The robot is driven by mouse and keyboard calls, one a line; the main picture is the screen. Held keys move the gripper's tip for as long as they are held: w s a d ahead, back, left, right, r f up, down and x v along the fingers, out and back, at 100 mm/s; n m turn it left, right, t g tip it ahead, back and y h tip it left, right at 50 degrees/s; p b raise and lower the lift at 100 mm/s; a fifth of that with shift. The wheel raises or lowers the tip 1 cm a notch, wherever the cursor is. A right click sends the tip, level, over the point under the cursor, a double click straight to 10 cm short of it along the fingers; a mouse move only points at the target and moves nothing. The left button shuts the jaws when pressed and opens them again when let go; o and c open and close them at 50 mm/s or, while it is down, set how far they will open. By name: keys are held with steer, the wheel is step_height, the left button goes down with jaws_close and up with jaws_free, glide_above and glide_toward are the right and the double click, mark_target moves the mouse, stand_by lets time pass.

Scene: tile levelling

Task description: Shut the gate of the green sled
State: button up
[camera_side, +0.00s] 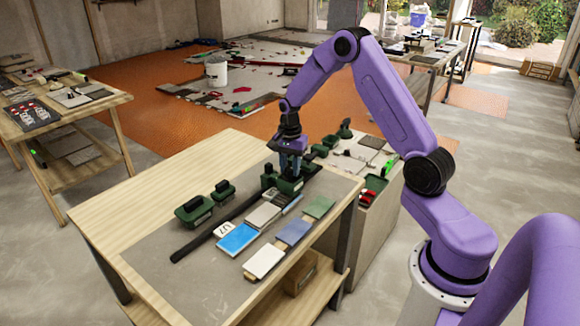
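A green sled (291,186) sits at the far part of a long black rail (215,239) on the wooden workbench. My gripper (291,172) points down right at this sled, its bluish fingers overlapping it in the picture. I cannot tell whether the fingers touch the sled or how far apart they are. The sled's gate is too small and too covered by the gripper to make out, so its position is unclear. Another small green piece (268,176) stands just left of the gripper.
The bench's left part is clear.

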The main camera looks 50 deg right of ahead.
mark_target(290, 169)
steer(key=shift+n, duration=0.4)
steer(key=n, duration=0.3)
steer(key=shift+n, duration=0.4)
steer(key=n, duration=1.3)
steer(key=shift+n, duration=0.3)
steer(key=o, duration=1.1)
steer(key=shift+c, duration=0.2)
step_height(290, 169, up, 18)
steer(key=shift+f, duration=0.2)
